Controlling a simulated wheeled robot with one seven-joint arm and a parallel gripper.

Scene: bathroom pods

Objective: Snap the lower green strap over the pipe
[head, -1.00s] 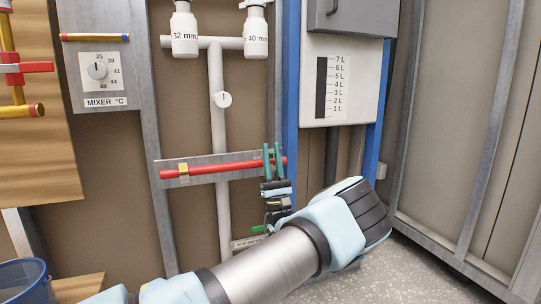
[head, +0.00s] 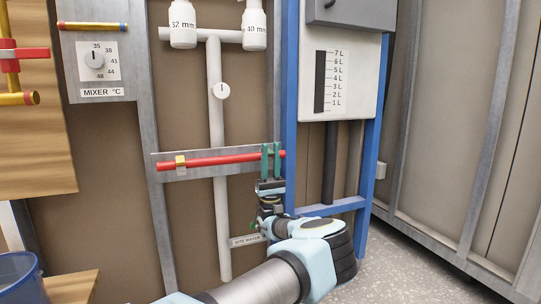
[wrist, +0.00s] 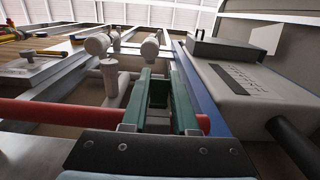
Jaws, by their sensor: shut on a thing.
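The red pipe (head: 222,160) runs across a grey metal rail (head: 199,173) and has a yellow clip (head: 181,165) near its left end. My gripper (head: 271,160) is at the pipe's right end, its two green fingers upright and crossing in front of it. In the wrist view, the red pipe (wrist: 58,112) comes in from the left and reappears right of the fingers (wrist: 161,98). The fingers are close together around a dark, greenish piece, which I take for the lower green strap (wrist: 159,94). Its outline is mostly hidden, and I cannot tell whether it lies over the pipe.
A blue post (head: 291,90) stands just right of my gripper. A white vertical pipe (head: 216,120) passes by the rail, with a "site water" label (head: 247,240) below. A white tank panel (head: 342,80) is at upper right. A blue bucket (head: 18,280) is at lower left.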

